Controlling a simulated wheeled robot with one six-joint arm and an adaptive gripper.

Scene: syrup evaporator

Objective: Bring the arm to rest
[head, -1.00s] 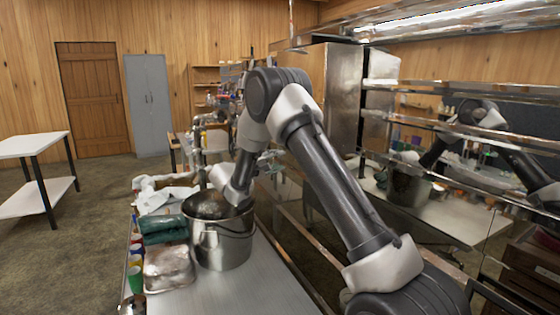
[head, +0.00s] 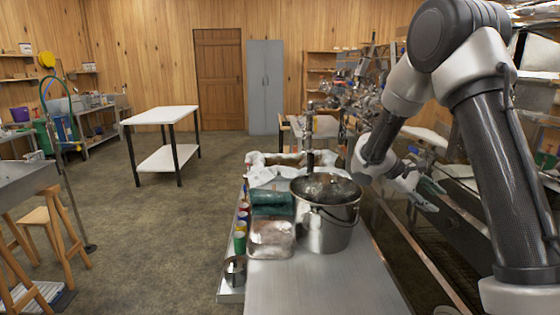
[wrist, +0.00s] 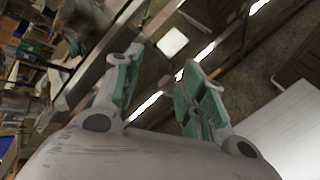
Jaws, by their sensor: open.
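My gripper (head: 428,192) is to the right of the steel bucket (head: 326,228), clear of it, in the head view. My arm rises from the lower right, bends at the top and comes down to the gripper. In the wrist view my gripper (wrist: 160,95) shows two green-padded fingers spread apart with nothing between them. Behind the fingers are the floor and blurred metal rails.
The steel counter (head: 315,290) holds the bucket, a metal tin (head: 271,238), dark green cloths (head: 272,202) and several coloured cups (head: 240,240). A white table (head: 160,116) stands at the back left. Open floor (head: 150,235) lies left of the counter.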

